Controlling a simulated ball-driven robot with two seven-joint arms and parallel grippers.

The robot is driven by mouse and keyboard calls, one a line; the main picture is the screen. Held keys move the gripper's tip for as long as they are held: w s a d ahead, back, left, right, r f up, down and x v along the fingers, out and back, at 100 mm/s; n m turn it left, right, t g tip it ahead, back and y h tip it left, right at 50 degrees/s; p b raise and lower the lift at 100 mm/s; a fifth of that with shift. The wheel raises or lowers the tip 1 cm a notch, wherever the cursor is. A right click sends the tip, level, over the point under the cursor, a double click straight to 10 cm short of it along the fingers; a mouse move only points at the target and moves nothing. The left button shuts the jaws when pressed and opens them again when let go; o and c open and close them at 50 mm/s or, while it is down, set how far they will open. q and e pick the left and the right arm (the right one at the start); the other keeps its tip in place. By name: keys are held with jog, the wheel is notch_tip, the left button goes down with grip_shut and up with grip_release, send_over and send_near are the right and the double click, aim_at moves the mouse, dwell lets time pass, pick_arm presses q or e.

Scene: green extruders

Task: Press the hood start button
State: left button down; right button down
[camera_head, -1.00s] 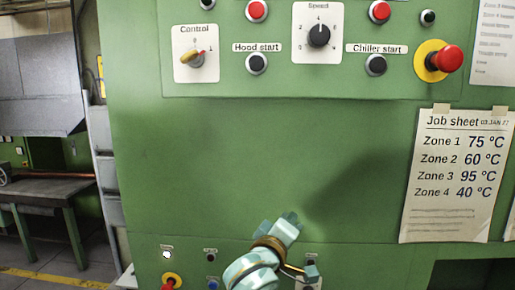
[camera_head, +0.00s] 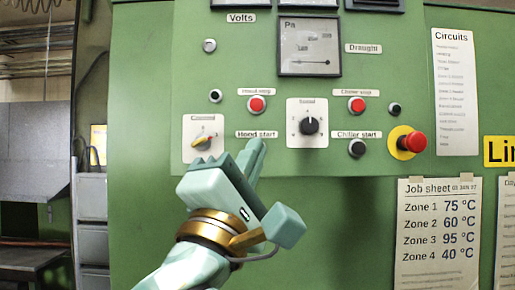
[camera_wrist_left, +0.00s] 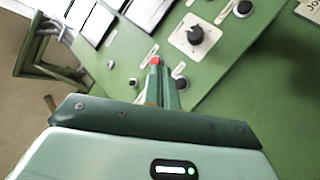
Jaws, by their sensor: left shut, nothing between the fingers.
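The label "Hood start" (camera_head: 257,134) is on the green panel in the head view. The button under it is hidden there behind my left gripper. In the left wrist view the dark hood start button (camera_wrist_left: 182,84) shows just right of my fingers. My left gripper (camera_head: 256,146) is shut and empty, with its fingertips overlapping the area just below the label. In the left wrist view the closed fingers (camera_wrist_left: 156,68) point towards the panel and their tips overlap the red hood stop button (camera_wrist_left: 156,60). I cannot tell whether they touch anything. My right gripper is not in view.
The yellow control knob (camera_head: 204,140) is left of my fingers. The speed dial (camera_head: 309,125) and chiller start button (camera_head: 357,148) are to the right. A red emergency button (camera_head: 415,142) sticks out farther right. The panel below is mostly clear.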

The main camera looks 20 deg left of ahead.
pick_arm(q)
jog(key=shift+s+r, duration=0.15)
jog(key=w+a+b, duration=0.1)
jog(key=w+a, duration=0.1)
jog(key=w, duration=0.6)
jog(key=shift+w+a, duration=0.25)
dwell(0.4)
jog(key=shift+w, duration=0.15)
dwell(1.7)
jog(key=shift+w+a, duration=0.1)
jog(key=shift+w, duration=0.15)
